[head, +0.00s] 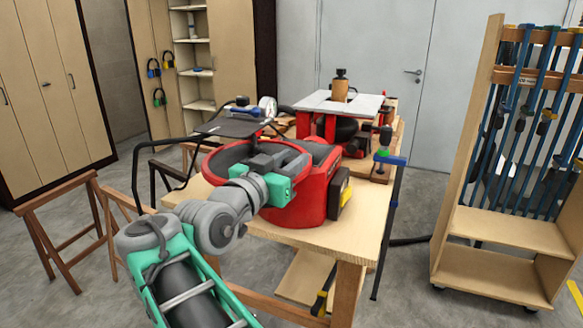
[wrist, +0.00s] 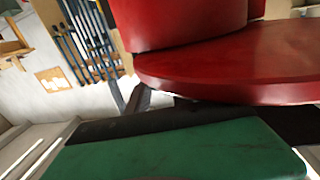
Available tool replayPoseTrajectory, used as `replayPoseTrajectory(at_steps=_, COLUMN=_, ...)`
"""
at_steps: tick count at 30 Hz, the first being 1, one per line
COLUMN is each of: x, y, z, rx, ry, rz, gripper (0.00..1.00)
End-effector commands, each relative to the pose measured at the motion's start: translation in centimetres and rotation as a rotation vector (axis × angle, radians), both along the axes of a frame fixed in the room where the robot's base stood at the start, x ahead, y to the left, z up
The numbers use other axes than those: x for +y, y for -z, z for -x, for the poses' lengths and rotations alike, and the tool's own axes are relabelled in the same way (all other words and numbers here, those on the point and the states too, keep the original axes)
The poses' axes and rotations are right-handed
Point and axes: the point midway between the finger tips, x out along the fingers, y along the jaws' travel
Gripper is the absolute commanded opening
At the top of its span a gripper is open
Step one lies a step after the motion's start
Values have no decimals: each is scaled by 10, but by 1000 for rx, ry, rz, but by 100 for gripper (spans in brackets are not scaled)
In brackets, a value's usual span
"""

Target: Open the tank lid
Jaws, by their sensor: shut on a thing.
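The red tank (head: 305,207) stands on the wooden table, with a dark top area (head: 226,157) inside its red rim. A dark flat plate (head: 228,126) shows above and behind it; I cannot tell whether this is the lid. My gripper (head: 268,160), grey with a teal body, reaches over the tank's near side with its fingers at the top. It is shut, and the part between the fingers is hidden. In the wrist view a red curved disc edge (wrist: 235,75) and a red rounded wall (wrist: 185,22) lie close beyond my gripper (wrist: 185,123).
The wooden table (head: 330,240) carries a red machine with a grey top (head: 340,103) behind the tank. A round gauge (head: 267,105) shows near the dark plate. A wooden clamp rack (head: 500,225) stands right and a sawhorse (head: 70,215) left. Floor between table and rack is mostly clear.

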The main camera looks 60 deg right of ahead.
Motion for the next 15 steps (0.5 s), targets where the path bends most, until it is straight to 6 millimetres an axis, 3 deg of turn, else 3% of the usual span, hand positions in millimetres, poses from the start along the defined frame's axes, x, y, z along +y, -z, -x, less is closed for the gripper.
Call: replayPoseTrajectory(at_steps=15, x=8, y=1, z=-2, rx=5, ry=17, rz=-2, gripper=0)
